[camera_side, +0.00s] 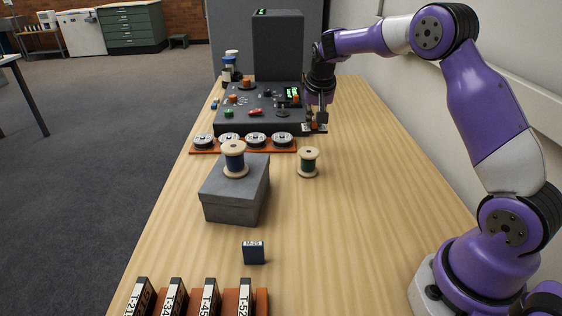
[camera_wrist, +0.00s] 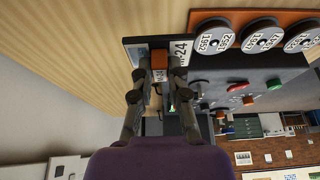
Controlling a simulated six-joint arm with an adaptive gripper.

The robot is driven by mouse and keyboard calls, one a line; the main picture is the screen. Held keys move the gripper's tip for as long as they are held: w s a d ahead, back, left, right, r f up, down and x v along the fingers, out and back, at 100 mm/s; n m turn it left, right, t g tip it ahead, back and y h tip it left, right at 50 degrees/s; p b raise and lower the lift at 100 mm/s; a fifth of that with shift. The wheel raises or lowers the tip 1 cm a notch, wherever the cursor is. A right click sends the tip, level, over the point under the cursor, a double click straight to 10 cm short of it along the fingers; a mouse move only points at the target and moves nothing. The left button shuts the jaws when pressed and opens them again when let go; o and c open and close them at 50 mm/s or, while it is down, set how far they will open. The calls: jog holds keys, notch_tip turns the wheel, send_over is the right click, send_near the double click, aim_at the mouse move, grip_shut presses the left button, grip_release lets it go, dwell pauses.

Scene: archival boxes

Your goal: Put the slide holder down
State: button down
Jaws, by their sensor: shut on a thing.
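The slide holder (camera_wrist: 181,52) looks like a dark, flat piece with a white label ending in "24" and an orange-brown block on it. My gripper (camera_wrist: 160,82) is shut on it, one finger on each side of the block. In the side view my gripper (camera_side: 316,122) points down just right of the grey console, with the small holder (camera_side: 320,128) at its tips. It is low over the wooden table; I cannot tell whether it touches the tabletop.
The grey console (camera_side: 262,121) stands left of my gripper. Several reels lie on an orange rack (camera_side: 193,150) before it. The table's right side (camera_side: 370,170) is clear.

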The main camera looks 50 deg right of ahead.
jog(key=d+f, duration=0.1)
jog(key=d, duration=0.1)
jog(key=d+f, duration=0.1)
jog(key=d, duration=0.1)
jog(key=d+f, duration=0.1)
jog(key=shift+w+d+f, duration=0.15)
jog(key=shift+d+f, duration=0.1)
jog(key=shift+d, duration=0.15)
jog(key=shift+f, duration=2.05)
jog(key=shift+f, duration=0.1)
jog(key=c, duration=0.9)
grip_release()
